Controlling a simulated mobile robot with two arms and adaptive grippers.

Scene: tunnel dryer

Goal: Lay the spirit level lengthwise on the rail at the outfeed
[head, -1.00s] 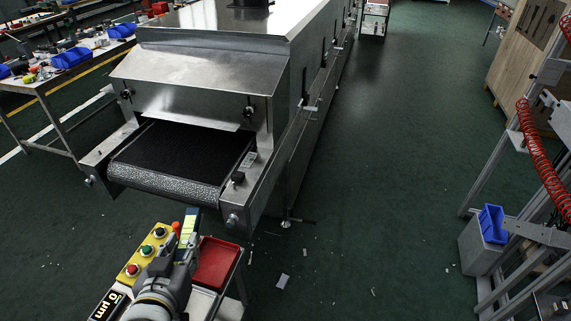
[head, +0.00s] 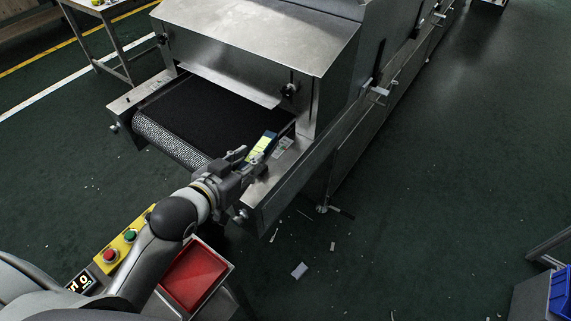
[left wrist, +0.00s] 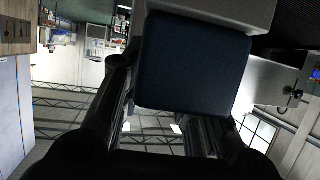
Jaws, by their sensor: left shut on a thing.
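The spirit level (head: 261,147), with yellow-green and dark blue parts, is held in my left gripper (head: 243,163). In the head view it is over the right front of the dryer's outfeed, close to the right-hand side rail (head: 262,190). I cannot tell whether it touches the rail. In the left wrist view a dark blue block, seemingly the level's end (left wrist: 190,62), fills the space between the fingers. My gripper and wrist hide part of the level and some of the rail. My right gripper is not in view.
The black conveyor belt (head: 205,115) lies left of the rail under a metal hood (head: 255,45). A knob (head: 289,90) sticks out by the hood. A red tray (head: 195,275) and a yellow button box (head: 122,243) stand in front. The floor to the right is mostly clear.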

